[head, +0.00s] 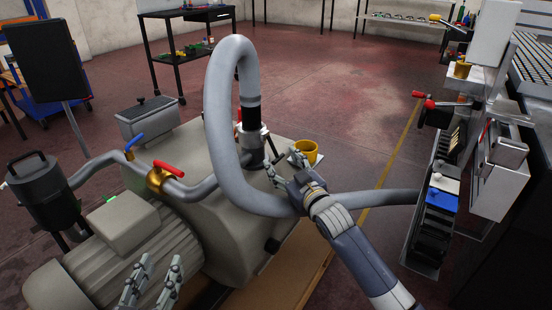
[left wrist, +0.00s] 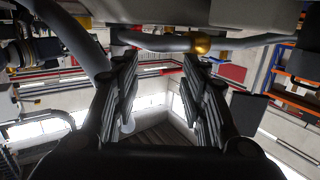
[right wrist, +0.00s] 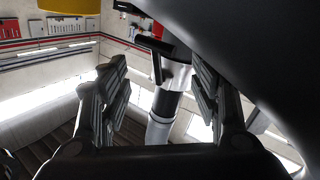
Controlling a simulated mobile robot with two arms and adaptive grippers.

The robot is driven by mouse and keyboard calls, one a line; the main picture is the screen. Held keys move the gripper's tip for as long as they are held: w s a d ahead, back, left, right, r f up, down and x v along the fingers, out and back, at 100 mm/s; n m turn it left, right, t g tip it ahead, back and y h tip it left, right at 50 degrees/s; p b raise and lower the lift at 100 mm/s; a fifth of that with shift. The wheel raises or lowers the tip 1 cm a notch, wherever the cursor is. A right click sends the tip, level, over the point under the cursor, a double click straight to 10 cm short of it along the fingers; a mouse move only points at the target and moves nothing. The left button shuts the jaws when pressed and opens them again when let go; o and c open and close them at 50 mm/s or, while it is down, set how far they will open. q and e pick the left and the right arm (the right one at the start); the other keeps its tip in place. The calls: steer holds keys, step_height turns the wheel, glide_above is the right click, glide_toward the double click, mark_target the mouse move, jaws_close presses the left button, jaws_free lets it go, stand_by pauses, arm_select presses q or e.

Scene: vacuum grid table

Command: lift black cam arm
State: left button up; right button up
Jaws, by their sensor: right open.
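The black cam arm (right wrist: 153,52) shows in the right wrist view as a dark T-shaped lever on the silver hose coupling (right wrist: 178,70). My right gripper (head: 286,167) is open just right of the coupling. In its wrist view the black arm lies between and slightly beyond the fingertips (right wrist: 155,75), with no clear grip on it. My left gripper (head: 152,284) is open and empty over the motor, low in the head view.
The thick grey hose (head: 221,110) loops up in front of the coupling. A yellow cup (head: 306,150) is just behind my right gripper. A red-handled valve (head: 167,172) and blue-handled valve (head: 134,142) sit on the pipe at left. Open floor lies behind the pump.

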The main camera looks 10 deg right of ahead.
mark_target(276, 159)
steer(key=b+x, duration=0.1)
steer(key=x, duration=0.3)
steer(key=shift+w, duration=0.15)
arm_select(q)
step_height(276, 159, up, 7)
steer(key=d+t+h, duration=0.1)
steer(key=t, duration=0.3)
arm_select(e)
steer(key=shift+w+a, duration=0.1)
steer(key=shift+w, duration=0.15)
jaws_close()
arm_select(q)
steer(key=shift+s+a, duration=0.1)
steer(key=shift+a, duration=0.05)
